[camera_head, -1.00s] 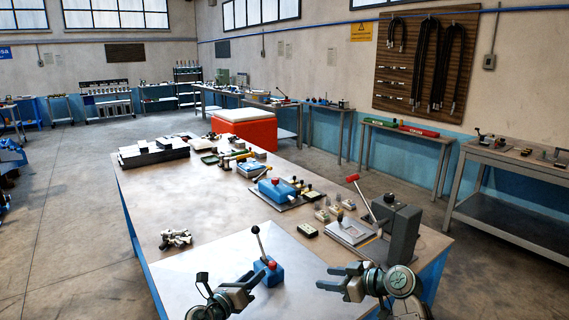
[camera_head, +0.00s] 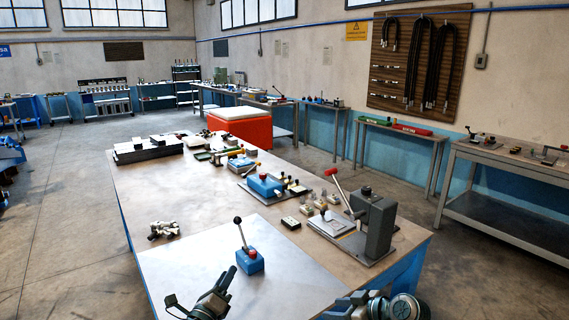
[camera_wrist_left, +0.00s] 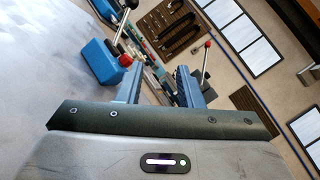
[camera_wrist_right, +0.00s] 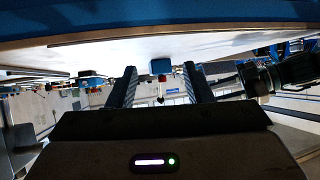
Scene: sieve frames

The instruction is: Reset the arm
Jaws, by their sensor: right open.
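My left gripper (camera_head: 224,283) is at the lower left of the head view, over the pale sheet on the table. Its two blue fingers stand apart with nothing between them in the left wrist view (camera_wrist_left: 160,70). A blue block with a black-knobbed lever (camera_head: 250,261) stands upright just right of it, apart from the fingers. The block shows left of the fingers in the left wrist view (camera_wrist_left: 101,62). My right gripper (camera_head: 345,302) is low at the bottom edge, partly cut off by the frame. Its fingers are spread and empty in the right wrist view (camera_wrist_right: 160,72).
A grey press with a red-knobbed lever (camera_head: 374,222) stands at the table's right edge. A blue lever device (camera_head: 264,184) and several small parts sit behind it. A cluster of pale fittings (camera_head: 163,230) lies at left. The pale sheet's middle (camera_head: 195,262) is clear.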

